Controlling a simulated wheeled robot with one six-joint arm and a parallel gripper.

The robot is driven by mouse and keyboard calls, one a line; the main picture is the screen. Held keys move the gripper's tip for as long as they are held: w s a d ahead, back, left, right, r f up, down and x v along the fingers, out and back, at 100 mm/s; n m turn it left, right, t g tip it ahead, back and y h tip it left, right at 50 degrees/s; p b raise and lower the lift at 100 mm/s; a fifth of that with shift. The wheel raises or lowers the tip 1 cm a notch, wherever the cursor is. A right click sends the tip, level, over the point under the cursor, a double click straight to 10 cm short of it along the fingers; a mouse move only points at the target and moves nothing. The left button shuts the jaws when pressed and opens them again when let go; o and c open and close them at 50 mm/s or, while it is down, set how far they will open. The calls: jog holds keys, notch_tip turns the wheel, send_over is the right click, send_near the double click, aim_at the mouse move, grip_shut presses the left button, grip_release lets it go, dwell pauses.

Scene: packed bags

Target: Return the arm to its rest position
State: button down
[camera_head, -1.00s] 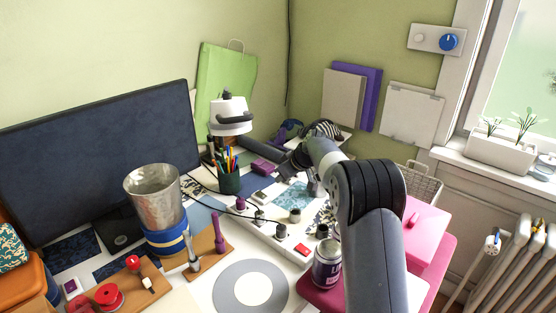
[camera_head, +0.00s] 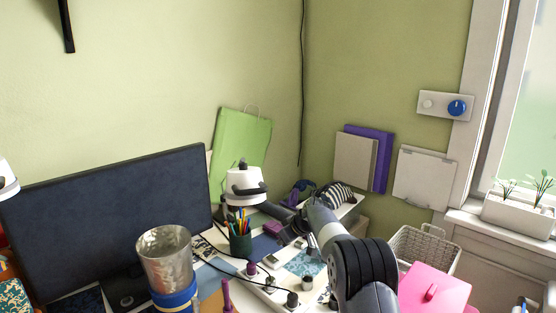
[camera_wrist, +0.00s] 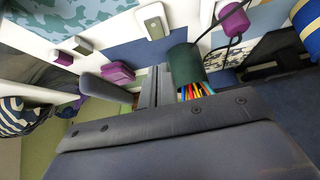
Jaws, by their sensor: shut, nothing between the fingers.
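My arm comes up from the lower right of the head view and stretches out over the desk. My gripper (camera_head: 277,211) is small there, just right of the dark green pen cup (camera_head: 240,243) and the white lamp head (camera_head: 244,187). Whether the fingers touch anything is unclear.
A dark monitor (camera_head: 110,225) and a metal tumbler (camera_head: 165,258) stand at the left. A green bag (camera_head: 240,150) leans on the wall. A wire basket (camera_head: 425,248) and a pink box (camera_head: 435,287) are at the right. Cables cross the cluttered desk. The space above it is open.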

jog(key=shift+s+d+r, duration=0.35)
jog(key=shift+r, duration=0.2)
